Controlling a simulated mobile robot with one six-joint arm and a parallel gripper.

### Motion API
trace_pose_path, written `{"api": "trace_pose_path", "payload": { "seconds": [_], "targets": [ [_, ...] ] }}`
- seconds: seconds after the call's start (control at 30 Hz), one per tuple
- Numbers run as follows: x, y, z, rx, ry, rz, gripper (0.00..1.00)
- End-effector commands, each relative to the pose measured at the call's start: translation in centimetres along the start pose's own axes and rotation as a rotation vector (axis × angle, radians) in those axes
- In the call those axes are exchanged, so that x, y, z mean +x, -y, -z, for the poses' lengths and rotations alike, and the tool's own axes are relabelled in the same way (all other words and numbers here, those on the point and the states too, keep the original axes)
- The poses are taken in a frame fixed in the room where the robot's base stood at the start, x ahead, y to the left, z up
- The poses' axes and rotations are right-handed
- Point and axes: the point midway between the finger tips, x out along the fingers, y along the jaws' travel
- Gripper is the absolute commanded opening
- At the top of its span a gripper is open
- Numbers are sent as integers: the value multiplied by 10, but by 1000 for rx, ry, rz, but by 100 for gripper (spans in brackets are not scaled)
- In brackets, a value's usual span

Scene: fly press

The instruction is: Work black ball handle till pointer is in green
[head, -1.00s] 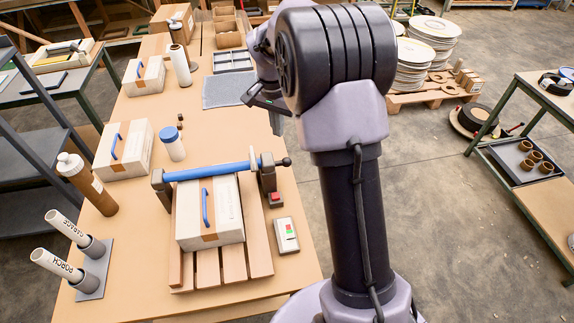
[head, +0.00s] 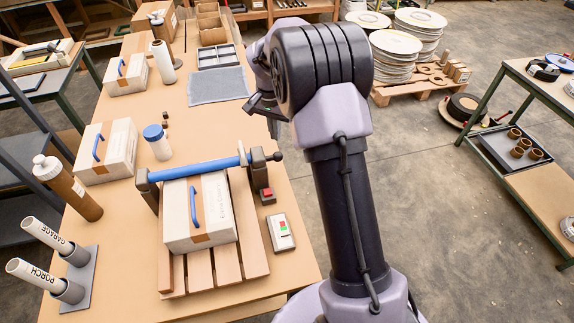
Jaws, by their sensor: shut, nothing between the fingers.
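A blue bar (head: 195,169) spans between two dark brackets above a slatted wooden pallet. A black ball (head: 278,156) sits on a short rod at its right end, by the right bracket (head: 259,178). A small pale box (head: 281,231) with green and red marks lies on the bench right of the pallet; no pointer can be made out on it. My gripper (head: 262,107) is partly hidden by my arm. Its dark fingers look shut and empty, above the bench's right edge, farther back than the black ball and apart from it.
A white carton (head: 213,208) with a blue handle lies on the pallet (head: 229,262) under the bar. A red button block (head: 268,196) sits by the right bracket. A blue-lidded jar (head: 158,145) and a brown bottle (head: 75,190) stand left. Open floor (head: 430,220) lies to the right.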

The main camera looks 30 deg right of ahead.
Motion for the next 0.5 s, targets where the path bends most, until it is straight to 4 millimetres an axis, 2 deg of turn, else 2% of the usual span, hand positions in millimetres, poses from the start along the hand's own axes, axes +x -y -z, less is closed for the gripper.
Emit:
{"api": "trace_pose_path", "payload": {
  "seconds": [0.3, 0.5],
  "targets": [
    [0, 0, 0, 0, -1, 1, 0],
    [12, 0, 0, 0, 0, 1, 0]
  ]
}}
